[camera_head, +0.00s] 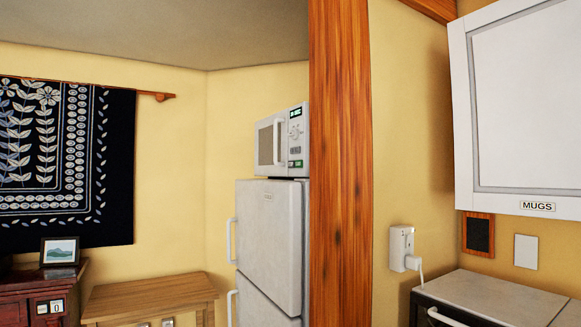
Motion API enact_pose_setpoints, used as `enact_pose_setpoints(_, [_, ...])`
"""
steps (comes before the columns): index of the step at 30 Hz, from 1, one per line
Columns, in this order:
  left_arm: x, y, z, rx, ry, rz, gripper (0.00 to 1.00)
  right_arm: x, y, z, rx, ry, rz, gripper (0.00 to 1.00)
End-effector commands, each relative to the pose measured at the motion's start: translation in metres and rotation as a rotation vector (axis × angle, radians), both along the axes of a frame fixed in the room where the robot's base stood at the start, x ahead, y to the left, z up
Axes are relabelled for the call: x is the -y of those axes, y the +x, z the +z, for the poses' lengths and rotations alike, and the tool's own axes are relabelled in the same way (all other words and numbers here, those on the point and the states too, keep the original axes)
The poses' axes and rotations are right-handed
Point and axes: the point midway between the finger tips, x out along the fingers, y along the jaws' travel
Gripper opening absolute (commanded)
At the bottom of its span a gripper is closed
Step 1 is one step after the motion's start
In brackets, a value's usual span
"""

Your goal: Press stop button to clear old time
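A white microwave (283,143) stands on top of a white fridge (270,232), left of a wooden post. Its control panel (295,136) is on the right part of its front, with a small dark display, several small buttons and green marks at the top and bottom. The buttons are too small to tell which one is stop. The microwave door looks shut. Neither of my grippers is in view.
The wooden post (339,200) rises close to the microwave's right side. A white wall cabinet labelled MUGS (525,110) hangs at right above a counter (490,297). A wooden table (150,294) stands left of the fridge, beside a dark red cabinet (28,290).

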Motion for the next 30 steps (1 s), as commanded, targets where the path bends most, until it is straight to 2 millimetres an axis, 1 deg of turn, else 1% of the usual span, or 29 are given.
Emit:
enact_pose_setpoints(1, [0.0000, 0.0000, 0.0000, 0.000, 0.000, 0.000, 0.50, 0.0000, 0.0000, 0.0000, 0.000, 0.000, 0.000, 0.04])
enact_pose_setpoints(2, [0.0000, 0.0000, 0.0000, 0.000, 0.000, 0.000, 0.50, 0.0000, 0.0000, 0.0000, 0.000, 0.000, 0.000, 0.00])
enact_pose_setpoints(30, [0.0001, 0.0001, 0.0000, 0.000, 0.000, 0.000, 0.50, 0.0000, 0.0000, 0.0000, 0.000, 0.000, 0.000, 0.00])
